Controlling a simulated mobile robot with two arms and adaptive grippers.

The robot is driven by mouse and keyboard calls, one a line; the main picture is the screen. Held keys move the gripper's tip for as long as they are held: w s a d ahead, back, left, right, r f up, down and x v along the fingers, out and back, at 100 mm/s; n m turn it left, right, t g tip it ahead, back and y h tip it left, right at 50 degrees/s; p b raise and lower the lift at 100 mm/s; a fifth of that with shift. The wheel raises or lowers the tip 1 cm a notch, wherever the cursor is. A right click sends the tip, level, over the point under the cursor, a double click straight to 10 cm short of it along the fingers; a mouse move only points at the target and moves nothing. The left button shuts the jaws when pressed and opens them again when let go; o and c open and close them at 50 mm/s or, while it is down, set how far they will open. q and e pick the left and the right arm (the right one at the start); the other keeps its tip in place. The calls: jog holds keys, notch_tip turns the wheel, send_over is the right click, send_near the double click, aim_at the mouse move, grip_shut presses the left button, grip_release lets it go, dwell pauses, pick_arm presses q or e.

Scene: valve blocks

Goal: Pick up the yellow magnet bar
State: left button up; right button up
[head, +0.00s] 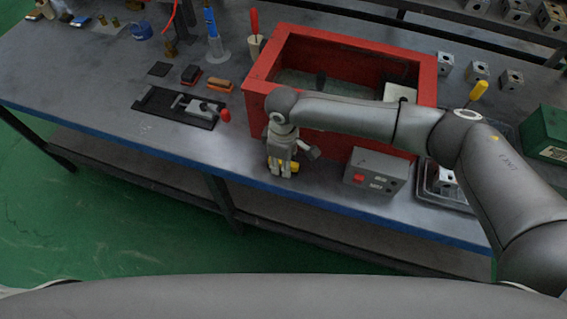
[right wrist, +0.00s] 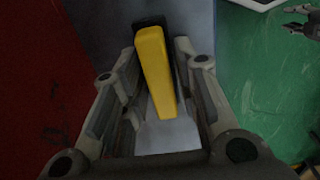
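The yellow magnet bar (right wrist: 156,72) stands out in the right wrist view, between the two fingers of my right gripper (right wrist: 158,62). It has a black part along its far end and left side. The fingers are apart, with a gap visible on the bar's right side. In the head view my right gripper (head: 282,172) points down at the table's front edge, by the red tank's left front corner. It hides most of the bar; a bit of yellow (head: 294,167) shows beside the fingers. My left gripper (right wrist: 303,22) shows small at the right wrist view's upper right, its fingers apart.
The red tank (head: 259,88) stands right behind my right gripper. A grey control box (head: 376,171) with a red button is to its right. A black plate with a clamp (head: 176,107) lies to the left. Metal blocks (head: 477,73) and a green box (head: 543,133) are farther right.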

grip_shut()
jog(key=shift+r, duration=0.1)
jog(key=shift+w+r+b, duration=0.1)
jog(key=shift+r+b, duration=0.2)
jog(key=shift+r, duration=0.3)
jog(key=s+a+r+b, duration=0.2)
jog(key=s+a+r, duration=0.5)
jog(key=s+r, duration=0.4)
jog(key=shift+s+a+r+b, duration=0.3)
jog(key=shift+s+a+r, duration=0.05)
jog(key=shift+s, duration=0.1)
